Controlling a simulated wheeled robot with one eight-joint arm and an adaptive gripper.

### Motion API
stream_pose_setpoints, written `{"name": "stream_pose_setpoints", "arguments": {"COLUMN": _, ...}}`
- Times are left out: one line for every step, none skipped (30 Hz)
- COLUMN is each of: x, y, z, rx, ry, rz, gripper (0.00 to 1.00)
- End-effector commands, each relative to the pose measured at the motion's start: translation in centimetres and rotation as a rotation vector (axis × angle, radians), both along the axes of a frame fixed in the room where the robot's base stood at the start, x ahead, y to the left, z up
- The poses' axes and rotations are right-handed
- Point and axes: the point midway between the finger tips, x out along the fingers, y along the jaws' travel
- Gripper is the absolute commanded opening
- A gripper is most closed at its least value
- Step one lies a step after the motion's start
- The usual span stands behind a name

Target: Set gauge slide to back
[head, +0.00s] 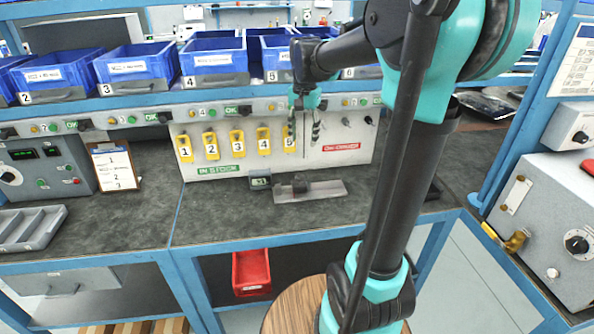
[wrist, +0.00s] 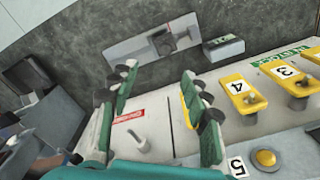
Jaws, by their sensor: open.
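The gauge slide is a dark block (head: 300,186) on a flat grey metal plate (head: 328,191) lying on the bench. In the head view the block sits left of the plate's middle. In the wrist view the block (wrist: 163,43) also shows on its plate (wrist: 124,50). A small display box (head: 260,181) stands at the plate's left end; it also shows in the wrist view (wrist: 223,47). My gripper (head: 303,140) is open and empty, in the air above the plate, before the white panel. In the wrist view its fingers (wrist: 158,88) are apart, clear of the block.
Yellow numbered holders (head: 237,143) line the white panel (head: 345,152) behind the plate, close to my gripper. Blue bins (head: 136,67) stand on the shelf above. A clipboard (head: 114,166) and grey tray (head: 30,226) are at left. The bench front (head: 220,225) is clear.

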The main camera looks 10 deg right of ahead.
Motion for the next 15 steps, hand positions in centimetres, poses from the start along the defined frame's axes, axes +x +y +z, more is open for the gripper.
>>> {"name": "stream_pose_setpoints", "arguments": {"x": 0.9, "y": 0.3, "z": 1.0, "rx": 0.000, "ry": 0.016, "rz": -0.028, "gripper": 0.48}}
{"name": "stream_pose_setpoints", "arguments": {"x": 1.3, "y": 0.4, "z": 1.5, "rx": -0.001, "ry": 0.025, "rz": -0.044, "gripper": 0.48}}
{"name": "stream_pose_setpoints", "arguments": {"x": 1.6, "y": 0.5, "z": 2.0, "rx": -0.001, "ry": 0.034, "rz": -0.059, "gripper": 0.48}}
{"name": "stream_pose_setpoints", "arguments": {"x": 1.8, "y": 0.6, "z": 2.2, "rx": -0.002, "ry": 0.038, "rz": -0.069, "gripper": 0.48}}
{"name": "stream_pose_setpoints", "arguments": {"x": 1.9, "y": 0.6, "z": 2.3, "rx": -0.002, "ry": 0.041, "rz": -0.075, "gripper": 0.48}}
{"name": "stream_pose_setpoints", "arguments": {"x": 2.0, "y": 0.6, "z": 2.3, "rx": -0.002, "ry": 0.044, "rz": -0.081, "gripper": 0.48}}
{"name": "stream_pose_setpoints", "arguments": {"x": 2.0, "y": 0.6, "z": 2.2, "rx": -0.002, "ry": 0.045, "rz": -0.083, "gripper": 0.48}}
{"name": "stream_pose_setpoints", "arguments": {"x": 2.0, "y": 0.6, "z": 2.0, "rx": -0.002, "ry": 0.046, "rz": -0.084, "gripper": 0.48}}
{"name": "stream_pose_setpoints", "arguments": {"x": 2.0, "y": 0.6, "z": 1.6, "rx": -0.002, "ry": 0.046, "rz": -0.085, "gripper": 0.48}}
{"name": "stream_pose_setpoints", "arguments": {"x": 2.0, "y": 0.6, "z": 1.3, "rx": -0.002, "ry": 0.046, "rz": -0.084, "gripper": 0.48}}
{"name": "stream_pose_setpoints", "arguments": {"x": 2.0, "y": 0.6, "z": 0.8, "rx": -0.002, "ry": 0.045, "rz": -0.084, "gripper": 0.48}}
{"name": "stream_pose_setpoints", "arguments": {"x": 2.0, "y": 0.6, "z": 0.2, "rx": -0.002, "ry": 0.045, "rz": -0.084, "gripper": 0.48}}
{"name": "stream_pose_setpoints", "arguments": {"x": 2.0, "y": 0.6, "z": -0.3, "rx": -0.002, "ry": 0.045, "rz": -0.083, "gripper": 0.48}}
{"name": "stream_pose_setpoints", "arguments": {"x": 2.0, "y": 0.6, "z": -0.9, "rx": -0.002, "ry": 0.045, "rz": -0.083, "gripper": 0.48}}
{"name": "stream_pose_setpoints", "arguments": {"x": 2.0, "y": 0.6, "z": -1.7, "rx": -0.002, "ry": 0.045, "rz": -0.083, "gripper": 0.48}}
